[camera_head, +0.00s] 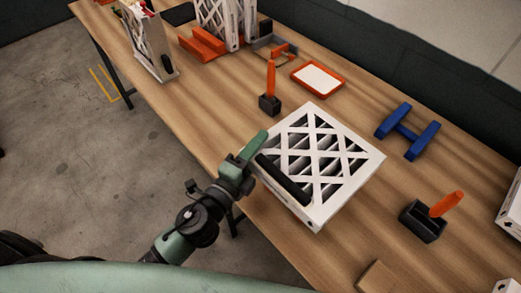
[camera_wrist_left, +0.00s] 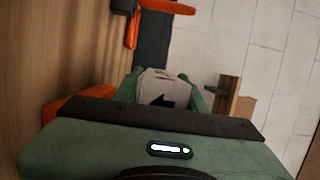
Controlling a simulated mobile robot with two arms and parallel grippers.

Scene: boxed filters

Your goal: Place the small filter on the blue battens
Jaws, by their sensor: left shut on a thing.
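A white filter with a lattice face and dark pleats (camera_head: 330,162) is at the middle of the head view, lattice side up. My left gripper (camera_head: 268,160) is at its near left edge, shut on it; a green finger shows, and the dark bar covers part of the face. In the left wrist view the filter's pale edge with a black arrow (camera_wrist_left: 163,88) sits between the green fingers (camera_wrist_left: 163,100). I cannot tell how far it is above the table. The blue battens (camera_head: 408,131), two bars joined by a crosspiece, lie bare to its right. My right gripper is not in view.
On the wooden table (camera_head: 180,95) stand a black holder with an orange handle (camera_head: 270,90), another at right (camera_head: 424,222), and an orange-rimmed tray (camera_head: 318,78). More filters stand at the far left (camera_head: 150,45) and back (camera_head: 222,22). A dark wall strip (camera_head: 400,60) borders the back.

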